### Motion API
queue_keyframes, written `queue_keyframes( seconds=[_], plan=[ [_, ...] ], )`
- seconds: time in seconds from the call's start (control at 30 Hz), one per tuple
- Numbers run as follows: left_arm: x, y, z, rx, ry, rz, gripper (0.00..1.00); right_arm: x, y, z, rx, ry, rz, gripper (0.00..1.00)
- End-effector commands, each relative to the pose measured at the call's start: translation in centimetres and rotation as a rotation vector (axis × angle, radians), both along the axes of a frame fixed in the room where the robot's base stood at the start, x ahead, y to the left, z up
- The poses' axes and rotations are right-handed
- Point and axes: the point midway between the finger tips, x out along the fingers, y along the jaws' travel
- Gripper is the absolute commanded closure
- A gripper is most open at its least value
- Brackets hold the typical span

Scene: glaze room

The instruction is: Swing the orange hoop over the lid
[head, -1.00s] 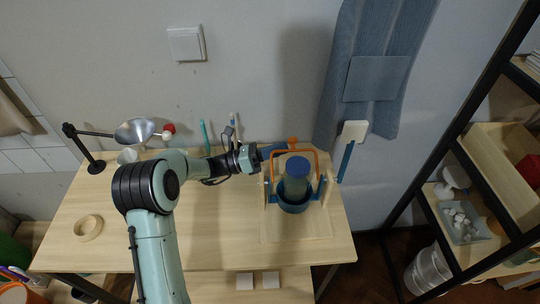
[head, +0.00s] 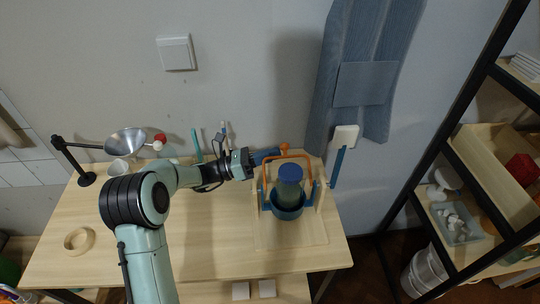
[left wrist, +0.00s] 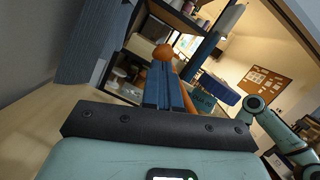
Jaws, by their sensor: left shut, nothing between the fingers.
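The orange hoop (head: 264,170) is an arch on the blue holder, with its top bar behind the lid in the head view. The dark blue lid (head: 290,172) tops a dull green jar (head: 289,192) in the blue bowl-like holder (head: 287,212). The lid also shows in the left wrist view (left wrist: 220,89). My left gripper (head: 277,153) is shut and empty, with its blue fingers just behind and left of the hoop's top. A rounded orange piece (left wrist: 163,51) shows just past the fingertips; contact cannot be told. My right gripper is out of view.
The holder stands on a pale board (head: 290,238) on the wooden table (head: 185,235). A blue cloth (head: 365,85) hangs behind. A shelf rack (head: 455,165) stands right. The table's front middle is clear.

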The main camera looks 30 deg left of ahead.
Motion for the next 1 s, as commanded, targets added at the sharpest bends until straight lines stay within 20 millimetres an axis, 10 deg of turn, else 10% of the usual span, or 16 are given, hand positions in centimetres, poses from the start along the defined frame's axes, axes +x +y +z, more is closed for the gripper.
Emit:
queue_keyframes(
  seconds=[1.0],
  plan=[
    [-4.2,-3.1,5.2,0.482,-0.639,-0.002,1.0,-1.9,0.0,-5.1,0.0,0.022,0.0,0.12]
  ],
)
